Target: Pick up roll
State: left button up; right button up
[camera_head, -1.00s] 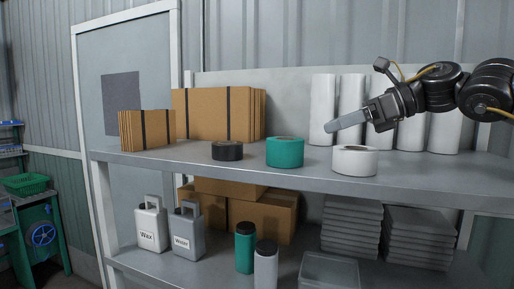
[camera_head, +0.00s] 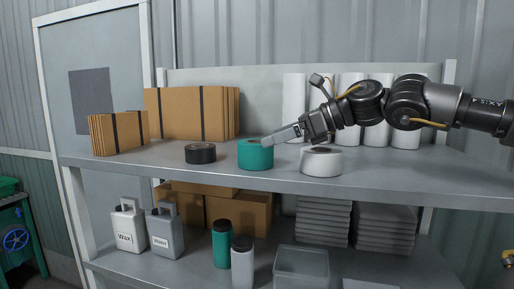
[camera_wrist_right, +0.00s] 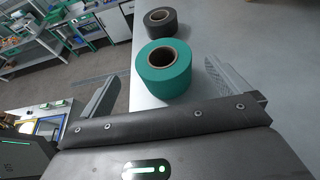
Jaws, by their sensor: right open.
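Three rolls stand in a row on the upper shelf: a black roll (camera_head: 200,153), a green roll (camera_head: 255,154) and a white roll (camera_head: 321,161). My right gripper (camera_head: 274,139) comes in from the right, its fingers pointing left at the green roll's upper right side. In the right wrist view, the open fingers (camera_wrist_right: 165,88) show on either side of the green roll (camera_wrist_right: 164,76), which lies just ahead of them. The black roll (camera_wrist_right: 160,21) is farther off. Contact cannot be told. My left gripper is not in view.
The grey upper shelf (camera_head: 400,182) carries folded cardboard (camera_head: 190,113) at the back left and tall white rolls (camera_head: 294,95) behind my right arm. The lower shelf holds canisters (camera_head: 127,228), bottles (camera_head: 222,244) and a clear bin (camera_head: 301,262). Bare shelf lies right of the white roll.

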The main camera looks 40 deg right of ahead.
jog(key=p+x, duration=0.1)
jog(key=x, duration=0.2)
jog(key=shift+w+r+p, duration=0.1)
jog(key=shift+w+p, duration=0.25)
jog(key=shift+w, duration=0.15)
jog(key=shift+w+a, duration=0.1)
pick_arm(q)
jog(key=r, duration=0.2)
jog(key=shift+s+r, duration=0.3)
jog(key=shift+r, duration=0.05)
pick_arm(e)
jog(key=shift+c, duration=0.3)
jog(key=c, duration=1.1)
